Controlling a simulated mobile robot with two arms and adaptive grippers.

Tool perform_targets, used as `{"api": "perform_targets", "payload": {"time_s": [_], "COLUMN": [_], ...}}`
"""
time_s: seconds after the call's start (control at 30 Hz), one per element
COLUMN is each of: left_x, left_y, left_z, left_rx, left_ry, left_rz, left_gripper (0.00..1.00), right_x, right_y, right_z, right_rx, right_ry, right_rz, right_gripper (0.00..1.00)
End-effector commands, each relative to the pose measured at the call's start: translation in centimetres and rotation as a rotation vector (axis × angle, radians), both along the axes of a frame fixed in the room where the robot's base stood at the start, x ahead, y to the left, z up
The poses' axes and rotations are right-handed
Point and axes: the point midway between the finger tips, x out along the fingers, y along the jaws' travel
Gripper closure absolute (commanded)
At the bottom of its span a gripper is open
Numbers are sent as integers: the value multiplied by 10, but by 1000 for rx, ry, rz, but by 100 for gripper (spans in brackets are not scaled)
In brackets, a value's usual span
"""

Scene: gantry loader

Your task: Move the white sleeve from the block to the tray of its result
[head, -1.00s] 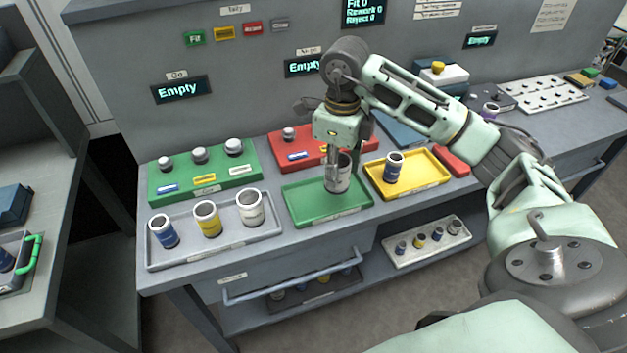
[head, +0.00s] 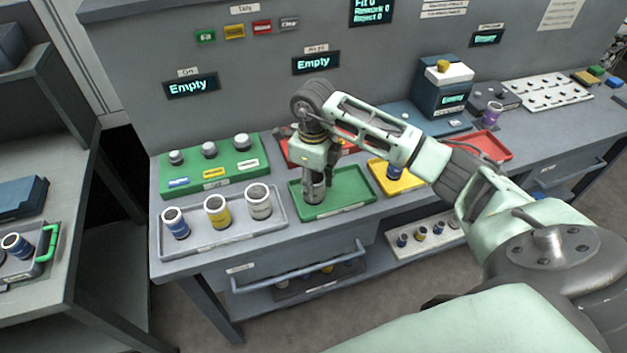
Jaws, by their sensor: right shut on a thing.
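My right gripper (head: 313,178) points down over the left part of the green tray (head: 350,196). It is shut on the white sleeve (head: 314,192), which looks greyish and is partly covered by the fingers. The sleeve is upright; I cannot tell whether its bottom touches the tray. The green block (head: 245,153) with several grey plugs stands behind on the left. The red block (head: 284,147) is mostly hidden behind my right arm. My left gripper is not in view.
A grey tray (head: 275,233) holds blue, yellow and white sleeves just left of the green tray. The yellow tray (head: 404,183) with a blue sleeve (head: 395,170) is close on the right. A red tray (head: 497,150) lies farther right. The displays above the blocks read Empty.

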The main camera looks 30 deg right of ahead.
Motion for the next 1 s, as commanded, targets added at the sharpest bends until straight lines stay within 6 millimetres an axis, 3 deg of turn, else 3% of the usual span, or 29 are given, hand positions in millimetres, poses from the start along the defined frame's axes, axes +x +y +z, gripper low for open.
{"api": "perform_targets", "payload": {"time_s": [0.13,0.17,0.37,0.77,1.0], "left_x": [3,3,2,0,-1], "left_y": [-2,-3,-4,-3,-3], "left_z": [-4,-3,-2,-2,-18], "left_rx": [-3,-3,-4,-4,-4], "left_ry": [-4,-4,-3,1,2], "left_rz": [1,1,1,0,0], "left_gripper": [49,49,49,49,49], "right_x": [1,0,0,1,2], "right_y": [0,0,0,0,-1], "right_z": [-3,-3,-2,4,46], "right_rx": [0,0,0,0,-1], "right_ry": [-2,0,0,-2,-8], "right_rz": [0,0,0,0,1], "right_gripper": [100,60,43,43,43]}}
